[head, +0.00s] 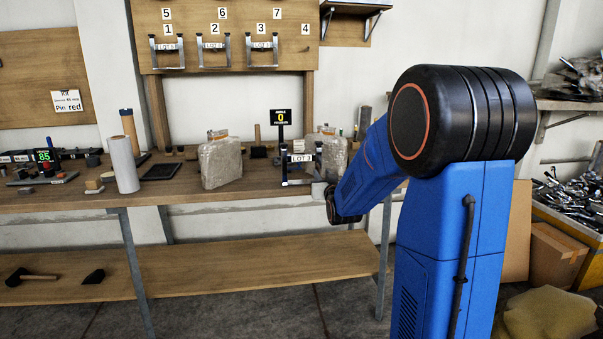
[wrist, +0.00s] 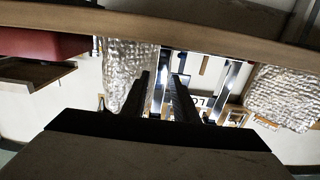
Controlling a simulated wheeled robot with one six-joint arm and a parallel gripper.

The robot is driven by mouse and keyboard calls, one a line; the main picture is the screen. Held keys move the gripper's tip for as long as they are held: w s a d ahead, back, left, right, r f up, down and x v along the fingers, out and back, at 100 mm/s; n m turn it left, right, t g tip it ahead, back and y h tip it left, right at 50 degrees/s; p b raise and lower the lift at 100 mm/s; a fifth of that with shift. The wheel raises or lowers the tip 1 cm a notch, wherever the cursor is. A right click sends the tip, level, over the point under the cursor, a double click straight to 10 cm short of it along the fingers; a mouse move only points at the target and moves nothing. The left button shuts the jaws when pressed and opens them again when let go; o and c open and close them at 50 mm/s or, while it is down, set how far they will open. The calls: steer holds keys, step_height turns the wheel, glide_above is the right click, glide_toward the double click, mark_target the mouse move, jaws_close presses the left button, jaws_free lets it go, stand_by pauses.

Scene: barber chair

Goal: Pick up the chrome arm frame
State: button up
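A chrome arm frame (head: 301,163) with a white lot tag stands upright on the workbench in the head view. In the wrist view, which looks upside down, the frame's chrome posts (wrist: 229,82) and part of its tag show just past my fingers. My gripper (wrist: 161,76) is open, its two dark fingers apart. One bright chrome post shows in the gap between them; I cannot tell whether it lies between the fingertips or just beyond. No contact is visible. In the head view my own arm hides most of the gripper.
Wrapped bundles (head: 220,163) stand on the bench on both sides of the frame. A black sign (head: 281,117) reading 0 rises behind it. Similar frames (head: 214,50) hang on the numbered board (head: 228,13) above. A paper roll (head: 124,164) stands farther left.

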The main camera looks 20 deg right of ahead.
mark_target(319, 171)
steer(key=shift+x, duration=3.1)
steer(key=shift+a+f, duration=0.15)
jaws_close()
